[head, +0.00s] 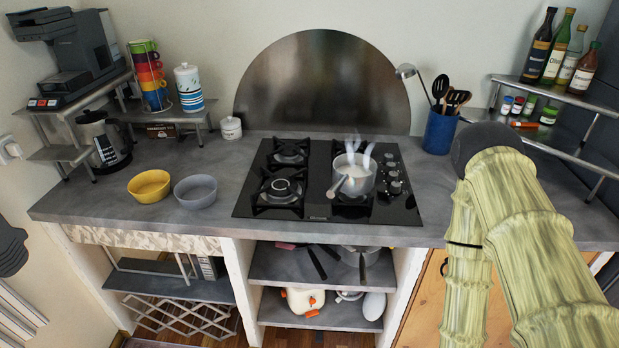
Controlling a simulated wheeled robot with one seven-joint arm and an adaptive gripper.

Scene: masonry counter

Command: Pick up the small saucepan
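A small metal saucepan (361,186) stands upright on the front right burner of the black gas hob (411,215). Its handle points toward the front left, over the hob. Something whitish is inside it, and pale wisps like steam rise above it. More pans (358,254) lie on the shelf below the counter, partly in shade. My arm, with a bamboo-like surface, fills the right side of the head view. My gripper is not in view, and nothing is seen touching the saucepan.
A yellow bowl (149,186) and a grey bowl (196,192) sit left of the hob. A blue utensil holder (439,132) stands to its right, near a shelf with bottles (557,50). A coffee machine (72,55) is at far left. Counter directly before the hob is narrow.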

